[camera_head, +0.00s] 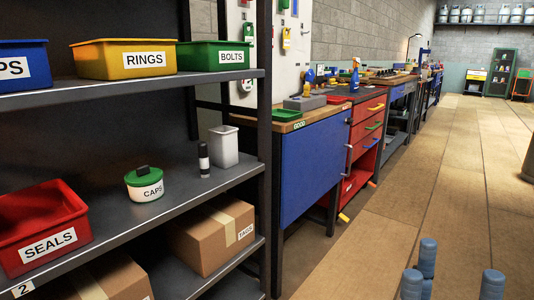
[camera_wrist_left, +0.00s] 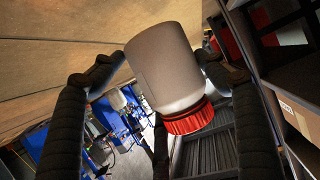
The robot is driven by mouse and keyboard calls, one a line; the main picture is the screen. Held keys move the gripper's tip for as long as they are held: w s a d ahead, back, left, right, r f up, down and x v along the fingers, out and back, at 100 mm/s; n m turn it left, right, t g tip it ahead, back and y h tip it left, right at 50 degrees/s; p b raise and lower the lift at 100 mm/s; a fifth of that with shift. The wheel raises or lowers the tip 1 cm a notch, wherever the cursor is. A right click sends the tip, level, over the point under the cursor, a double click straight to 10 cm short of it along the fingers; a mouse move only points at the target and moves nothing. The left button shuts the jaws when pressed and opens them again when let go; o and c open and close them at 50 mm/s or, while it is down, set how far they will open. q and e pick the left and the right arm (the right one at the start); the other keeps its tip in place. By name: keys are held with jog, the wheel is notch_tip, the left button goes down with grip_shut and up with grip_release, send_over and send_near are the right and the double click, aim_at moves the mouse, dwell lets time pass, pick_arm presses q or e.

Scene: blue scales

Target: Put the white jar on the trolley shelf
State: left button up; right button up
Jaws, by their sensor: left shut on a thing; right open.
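The white jar (camera_wrist_left: 165,65) has a red ribbed lid (camera_wrist_left: 188,118) and fills the middle of the left wrist view, with its lid towards the bottom of the picture. My left gripper (camera_wrist_left: 158,60) is shut on it, a black finger on each side. Neither the left gripper nor this jar shows in the head view. My right gripper (camera_head: 452,272) is at the bottom right of the head view, with blue fingertips spread apart and nothing between them, above the floor. I cannot make out the trolley shelf for certain in either view.
A dark shelf rack (camera_head: 175,207) on the left holds a red SEALS bin (camera_head: 40,215), a green-lidded CAPS tub (camera_head: 145,184), a black bottle (camera_head: 204,160), a pale container (camera_head: 224,146) and cardboard boxes. Workbenches (camera_head: 315,165) continue beyond.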

pick_arm(q)
jog(key=shift+s+a+r, duration=0.15)
jog(key=shift+a+r, duration=0.05)
jog(key=shift+r, duration=0.75)
jog(key=s+a+r, duration=0.2)
jog(key=r, duration=1.2)
jog(key=s+a+r+m+g+h, duration=0.1)
jog(key=s+a+r, duration=0.1)
jog(key=r, duration=1.2)
jog(key=s+a+r+m, duration=0.1)
jog(key=a+r, duration=0.3)
jog(key=r, duration=1)
jog(key=shift+s+a+g+h, duration=0.1)
jog(key=shift+s+g+h, duration=0.2)
jog(key=shift+s, duration=0.2)
jog(key=shift+f, duration=0.2)
